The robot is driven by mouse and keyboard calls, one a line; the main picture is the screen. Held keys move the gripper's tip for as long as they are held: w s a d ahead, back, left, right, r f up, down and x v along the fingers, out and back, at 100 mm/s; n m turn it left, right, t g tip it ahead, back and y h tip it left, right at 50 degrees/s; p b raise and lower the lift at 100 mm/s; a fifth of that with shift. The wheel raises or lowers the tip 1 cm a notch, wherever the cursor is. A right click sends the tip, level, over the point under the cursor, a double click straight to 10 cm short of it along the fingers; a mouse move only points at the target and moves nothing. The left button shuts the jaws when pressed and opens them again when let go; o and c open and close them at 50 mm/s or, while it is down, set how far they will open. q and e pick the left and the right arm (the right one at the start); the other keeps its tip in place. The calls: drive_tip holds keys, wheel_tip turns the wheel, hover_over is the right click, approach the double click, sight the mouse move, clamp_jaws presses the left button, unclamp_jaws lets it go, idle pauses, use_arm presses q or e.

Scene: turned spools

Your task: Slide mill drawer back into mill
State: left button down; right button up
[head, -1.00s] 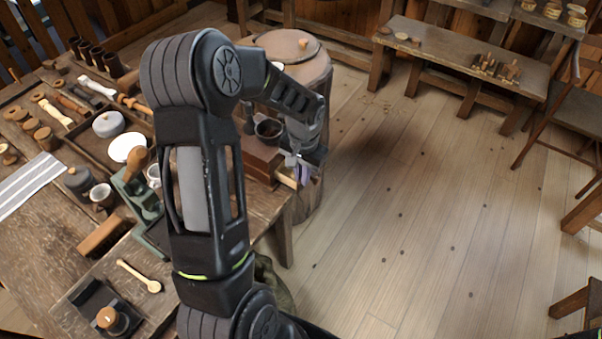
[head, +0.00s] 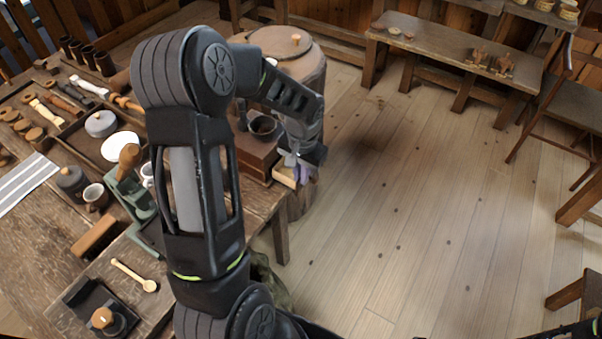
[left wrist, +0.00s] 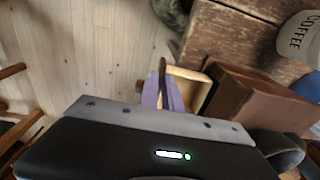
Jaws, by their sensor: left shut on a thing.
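The mill (head: 254,156) is a reddish-brown wooden box with a dark bowl on top, at the right edge of the workbench. Its drawer (head: 285,177), pale wood, sticks out at the mill's right side, past the bench edge. My left gripper (head: 298,172) is shut on the drawer at its outer end; the purple pads show beside it. In the left wrist view, the pale open drawer (left wrist: 190,90) lies against the mill (left wrist: 250,100), with the gripper at its brown front. How deep the drawer sits inside is hidden. My right gripper is out of view.
A white coffee mug (left wrist: 300,40) is near the mill.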

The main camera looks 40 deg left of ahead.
use_arm(q)
drive_tip(key=shift+a, duration=0.1)
drive_tip(key=shift+s+a, duration=0.15)
drive_tip(key=shift+a, duration=1.1)
drive_tip(key=shift+s+a, duration=0.1)
drive_tip(key=shift+a, duration=1.1)
drive_tip(key=c, duration=1.5)
unclamp_jaws()
drive_tip(key=r, duration=0.7)
drive_tip(key=shift+s+d+r, duration=0.15)
drive_tip(key=shift+d+r, duration=0.1)
drive_tip(key=shift+r, duration=0.1)
